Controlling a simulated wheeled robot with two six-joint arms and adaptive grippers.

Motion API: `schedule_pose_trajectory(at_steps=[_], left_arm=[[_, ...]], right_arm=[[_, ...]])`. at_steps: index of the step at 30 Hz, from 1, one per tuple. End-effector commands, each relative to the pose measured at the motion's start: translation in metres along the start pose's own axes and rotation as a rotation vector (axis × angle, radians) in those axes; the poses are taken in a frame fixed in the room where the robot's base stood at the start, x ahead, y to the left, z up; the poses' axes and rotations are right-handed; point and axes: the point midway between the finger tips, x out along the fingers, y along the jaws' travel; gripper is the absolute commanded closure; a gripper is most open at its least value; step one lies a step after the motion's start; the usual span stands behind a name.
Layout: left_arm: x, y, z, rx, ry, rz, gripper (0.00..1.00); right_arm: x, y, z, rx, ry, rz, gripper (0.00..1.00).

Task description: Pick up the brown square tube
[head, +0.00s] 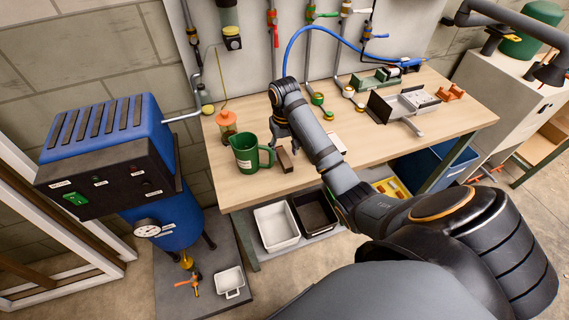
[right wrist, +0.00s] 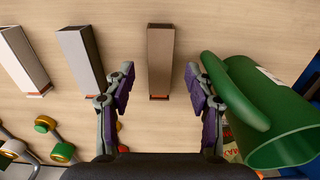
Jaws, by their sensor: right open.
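The brown square tube (head: 285,160) lies on the wooden workbench beside the green jug. In the right wrist view the brown square tube (right wrist: 160,55) lies straight ahead, lined up with the gap between my fingers. My right gripper (head: 283,139) is over the bench just behind the tube in the head view. In its wrist view the right gripper (right wrist: 159,82) is open and empty, with a finger on each side of the tube's line. Whether the fingertips are level with the tube is hard to tell. My left gripper is not in view.
The green jug (head: 247,153) stands close to the tube; its handle (right wrist: 232,92) is near my right-hand finger in the wrist view. A light grey tube (right wrist: 80,58) and a paler one (right wrist: 22,62) lie on the other side.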

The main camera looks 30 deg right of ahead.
Motion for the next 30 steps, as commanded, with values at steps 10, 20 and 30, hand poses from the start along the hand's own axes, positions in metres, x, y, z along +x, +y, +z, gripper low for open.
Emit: schedule_pose_trajectory(at_steps=[10, 20, 30], left_arm=[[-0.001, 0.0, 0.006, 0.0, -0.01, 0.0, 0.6], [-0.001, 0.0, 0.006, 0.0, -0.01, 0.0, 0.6], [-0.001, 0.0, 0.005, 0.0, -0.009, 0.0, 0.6]], right_arm=[[0.027, 0.0, 0.0, -0.001, 0.001, -0.001, 0.45], [0.027, 0.0, 0.0, 0.0, 0.0, 0.0, 0.89], [0.027, 0.0, 0.0, 0.0, 0.0, 0.0, 1.0]])
